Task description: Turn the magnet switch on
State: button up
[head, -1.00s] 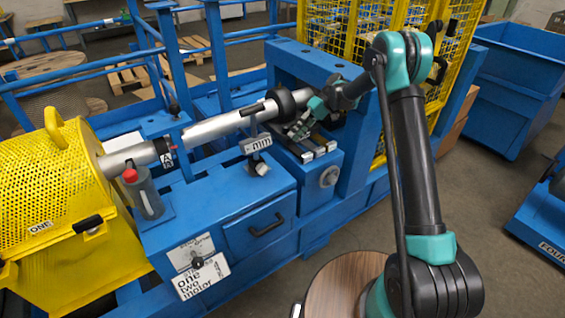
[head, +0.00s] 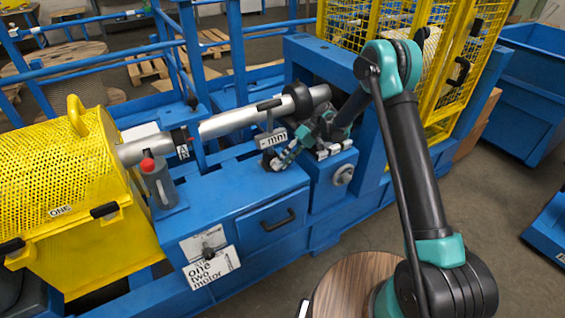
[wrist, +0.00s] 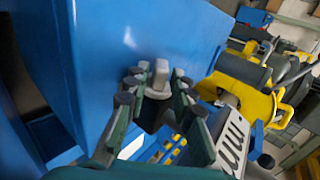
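A small switch with a pale grey lever (wrist: 161,73) stands on a blue surface in the wrist view. I take it for the magnet switch; no readable label names it. In the head view the switch (head: 269,160) sits on the blue machine top below a white "mm" plate (head: 271,138), partly hidden by my fingers. My gripper (head: 283,160) is at its right side, pointing down and left. In the wrist view my gripper (wrist: 158,88) is open, with its dark-padded fingers on either side of the lever. Contact with the lever cannot be told.
A metal shaft (head: 231,122) with a black collar runs above the switch.

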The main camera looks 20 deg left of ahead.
jog(key=shift+s+a+f, duration=0.2)
jog(key=shift+s+f, duration=0.05)
grip_shut()
jog(key=shift+w+f+g+y, duration=0.1)
jog(key=shift+f+g+y, duration=0.05)
jog(key=shift+g+y, duration=0.4)
grip_release()
